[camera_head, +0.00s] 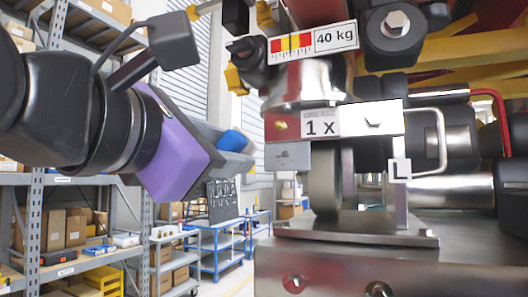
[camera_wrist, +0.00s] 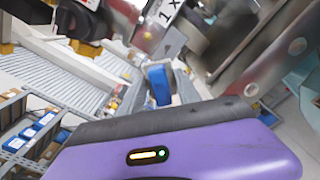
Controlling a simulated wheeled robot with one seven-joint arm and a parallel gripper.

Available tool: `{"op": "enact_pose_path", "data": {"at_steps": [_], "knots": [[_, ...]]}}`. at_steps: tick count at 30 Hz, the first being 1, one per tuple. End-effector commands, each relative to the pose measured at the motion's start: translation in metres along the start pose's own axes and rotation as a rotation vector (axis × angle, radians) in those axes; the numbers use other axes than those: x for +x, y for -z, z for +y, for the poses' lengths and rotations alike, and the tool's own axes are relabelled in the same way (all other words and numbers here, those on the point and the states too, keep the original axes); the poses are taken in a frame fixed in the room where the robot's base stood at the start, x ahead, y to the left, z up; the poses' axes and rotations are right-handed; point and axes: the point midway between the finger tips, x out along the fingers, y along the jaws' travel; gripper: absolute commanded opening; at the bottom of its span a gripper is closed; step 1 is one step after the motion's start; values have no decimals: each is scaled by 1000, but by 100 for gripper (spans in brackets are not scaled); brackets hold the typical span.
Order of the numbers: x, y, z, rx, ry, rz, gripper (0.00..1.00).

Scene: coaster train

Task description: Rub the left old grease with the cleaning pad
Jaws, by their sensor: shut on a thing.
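My gripper (camera_head: 240,152), with its purple body, reaches in from the left in the head view. It is shut on the blue cleaning pad (camera_head: 231,140), which sticks up between the grey fingers. The pad also shows in the wrist view (camera_wrist: 158,86), held between the fingers. The pad is in the air, to the left of the metal train assembly, and a gap shows between them in the head view. A plate marked "L" (camera_head: 400,169) is on the assembly. I cannot make out the left old grease in either view.
The assembly has a block labelled "1 x" (camera_head: 321,123), a "40 kg" label (camera_head: 314,43) above and a grey wheel (camera_head: 322,180) below. A metal base (camera_head: 390,268) stands underneath. Shelves (camera_head: 75,225) and blue carts (camera_head: 215,245) are in the background.

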Motion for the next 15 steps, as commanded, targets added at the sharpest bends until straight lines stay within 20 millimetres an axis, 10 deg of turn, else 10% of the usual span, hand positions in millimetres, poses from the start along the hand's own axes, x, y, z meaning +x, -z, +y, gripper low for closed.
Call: {"op": "enact_pose_path", "data": {"at_steps": [15], "knots": [[5,0,0,0,1,0,0]]}}
